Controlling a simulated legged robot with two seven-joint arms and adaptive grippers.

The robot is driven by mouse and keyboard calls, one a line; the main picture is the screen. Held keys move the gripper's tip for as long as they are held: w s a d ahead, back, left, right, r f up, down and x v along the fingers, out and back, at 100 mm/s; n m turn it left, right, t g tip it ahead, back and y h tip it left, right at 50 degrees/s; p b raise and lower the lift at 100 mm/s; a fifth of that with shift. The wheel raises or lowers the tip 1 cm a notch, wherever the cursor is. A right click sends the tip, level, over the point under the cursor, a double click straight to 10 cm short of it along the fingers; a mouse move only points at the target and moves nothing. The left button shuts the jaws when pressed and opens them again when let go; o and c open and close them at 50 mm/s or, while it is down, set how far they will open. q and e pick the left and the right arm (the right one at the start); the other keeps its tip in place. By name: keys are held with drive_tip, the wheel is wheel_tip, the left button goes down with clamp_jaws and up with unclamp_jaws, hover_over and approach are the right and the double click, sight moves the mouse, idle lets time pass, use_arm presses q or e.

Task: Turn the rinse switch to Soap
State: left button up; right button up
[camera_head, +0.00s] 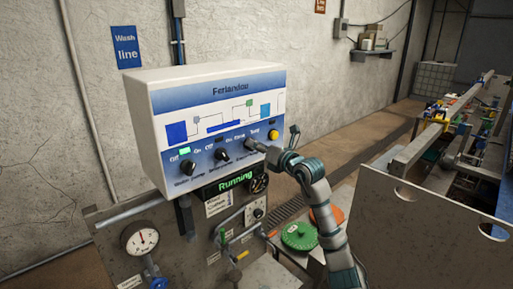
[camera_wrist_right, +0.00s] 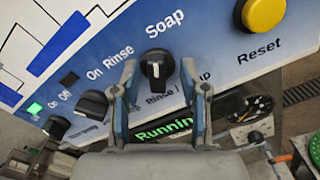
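The rinse switch (camera_wrist_right: 157,63) is a black rotary knob with a white mark, below the words "Rinse" and "Soap" in the right wrist view. I cannot tell for certain which word it points at. It sits on the blue lower band of the white control box (camera_head: 215,80). My right gripper (camera_wrist_right: 160,72) is open, with one finger on each side of the knob and small gaps showing. In the head view my right gripper (camera_head: 262,146) reaches the panel from the right and partly hides the switch. My left gripper is not in view.
Two more black knobs (camera_head: 187,167) (camera_head: 221,155) are left of the switch. A yellow reset button (camera_head: 273,134) is above right. A green "Running" display (camera_head: 234,182) is below. A pressure gauge (camera_head: 140,238) and pipes are lower left. A metal frame (camera_head: 430,210) stands right.

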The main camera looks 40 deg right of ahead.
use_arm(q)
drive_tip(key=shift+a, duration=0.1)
use_arm(e)
drive_tip(key=shift+d+f, duration=0.1)
drive_tip(key=shift+f, duration=0.05)
drive_tip(key=s+d, duration=0.1)
drive_tip(key=s, duration=1)
drive_tip(key=shift+s, duration=0.4)
drive_tip(key=shift+f, duration=0.1)
use_arm(q)
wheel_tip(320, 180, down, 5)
drive_tip(key=b, duration=0.5)
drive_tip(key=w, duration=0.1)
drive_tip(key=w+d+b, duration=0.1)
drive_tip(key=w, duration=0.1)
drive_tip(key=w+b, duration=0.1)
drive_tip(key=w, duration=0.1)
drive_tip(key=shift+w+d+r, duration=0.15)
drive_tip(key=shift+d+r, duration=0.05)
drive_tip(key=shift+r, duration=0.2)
use_arm(e)
drive_tip(key=s, duration=0.9)
drive_tip(key=shift+d, duration=0.35)
